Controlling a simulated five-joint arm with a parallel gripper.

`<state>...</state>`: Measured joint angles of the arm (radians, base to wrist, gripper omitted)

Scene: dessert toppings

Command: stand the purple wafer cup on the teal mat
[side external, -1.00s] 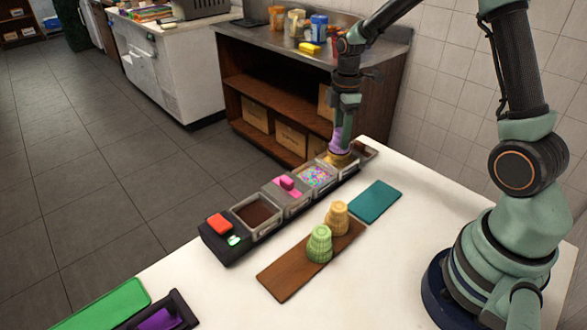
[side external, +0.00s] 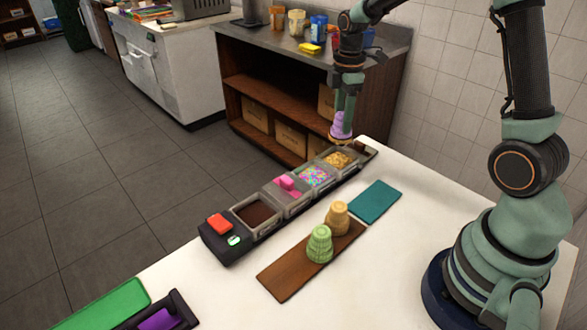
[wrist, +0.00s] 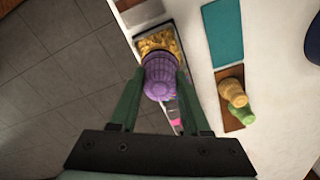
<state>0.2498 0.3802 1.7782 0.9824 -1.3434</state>
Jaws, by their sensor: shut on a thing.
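The purple wafer cup (side external: 340,126) is held between the fingers of my gripper (side external: 346,105). It hangs above the topping tray, close to the compartment of golden-brown topping (side external: 340,159). The wrist view shows the purple cup (wrist: 161,78) between both green fingers of my gripper (wrist: 155,90), covering part of that compartment. What the cup contains cannot be seen. The teal mat (side external: 376,200) lies flat and bare on the white table, to the right of the tray; it also shows in the wrist view (wrist: 222,32).
A green wafer cup (side external: 319,245) and a tan wafer cup (side external: 339,217) stand on a brown board (side external: 285,275) in front of the teal mat. The tray's other compartments hold rainbow sprinkles (side external: 315,176), pink pieces (side external: 287,184) and dark topping (side external: 257,213).

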